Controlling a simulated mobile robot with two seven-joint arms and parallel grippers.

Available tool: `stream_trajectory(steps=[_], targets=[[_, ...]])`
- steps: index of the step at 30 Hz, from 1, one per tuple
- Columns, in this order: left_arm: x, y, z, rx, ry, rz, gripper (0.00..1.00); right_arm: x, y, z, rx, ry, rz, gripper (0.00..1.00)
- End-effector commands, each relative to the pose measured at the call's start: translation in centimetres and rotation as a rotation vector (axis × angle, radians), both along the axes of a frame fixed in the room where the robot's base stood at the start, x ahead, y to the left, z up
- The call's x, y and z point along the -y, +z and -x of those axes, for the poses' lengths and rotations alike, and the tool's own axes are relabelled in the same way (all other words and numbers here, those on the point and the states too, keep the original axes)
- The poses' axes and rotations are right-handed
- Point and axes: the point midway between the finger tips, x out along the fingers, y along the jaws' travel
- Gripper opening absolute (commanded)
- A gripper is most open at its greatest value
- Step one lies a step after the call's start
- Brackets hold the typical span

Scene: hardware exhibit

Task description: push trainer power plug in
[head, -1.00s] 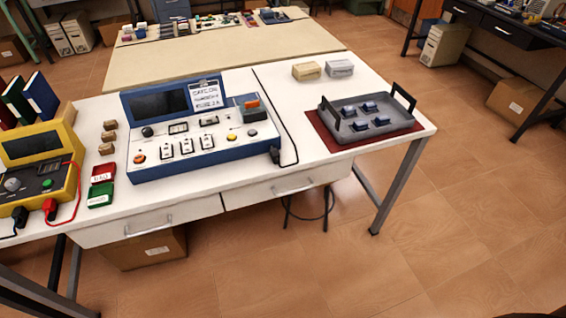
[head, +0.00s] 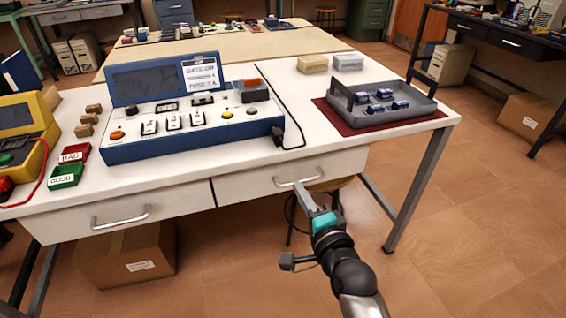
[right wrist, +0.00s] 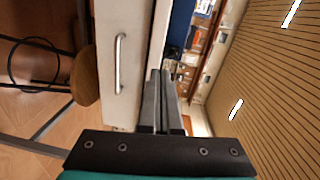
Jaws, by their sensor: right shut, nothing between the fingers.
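The blue trainer (head: 190,128) stands on the white bench with its dark screen raised at the back. Its black power plug (head: 278,134) is at the right end of the trainer, with a black cord running from it across the bench top. I cannot tell how deep the plug sits. My right gripper (head: 300,188) is shut and empty, in front of the right drawer and below the plug, apart from it. In the right wrist view the shut fingers (right wrist: 160,78) point toward the bench edge, with the dark plug (right wrist: 174,52) just beyond the tips. My left gripper is not in view.
The right drawer handle (head: 298,181) is close to my right fingers. A grey tray (head: 392,117) with several small blue parts sits on a red mat at the right. Red and green bins (head: 68,174) lie left of the trainer.

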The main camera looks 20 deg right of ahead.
Motion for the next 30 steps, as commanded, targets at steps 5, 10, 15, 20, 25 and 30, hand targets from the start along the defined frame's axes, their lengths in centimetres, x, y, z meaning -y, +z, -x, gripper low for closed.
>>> stream_trajectory(steps=[5,10,15,20,25,30], targets=[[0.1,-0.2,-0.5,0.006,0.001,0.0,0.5,0.5,2.4,0.0,0.074,-0.015,-0.081,0.0],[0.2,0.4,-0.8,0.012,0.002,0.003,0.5,0.5,2.7,-0.9,0.081,-0.016,-0.088,0.0],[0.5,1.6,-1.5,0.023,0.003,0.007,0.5,0.5,2.6,-3.0,0.081,-0.016,-0.086,0.0],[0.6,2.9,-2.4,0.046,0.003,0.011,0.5,0.4,2.6,-5.3,0.08,-0.016,-0.086,0.0],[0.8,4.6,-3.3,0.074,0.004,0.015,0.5,0.3,2.5,-7.8,0.079,-0.016,-0.084,0.0],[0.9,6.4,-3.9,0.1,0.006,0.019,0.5,0.2,2.5,-10.0,0.079,-0.016,-0.085,0.0]])
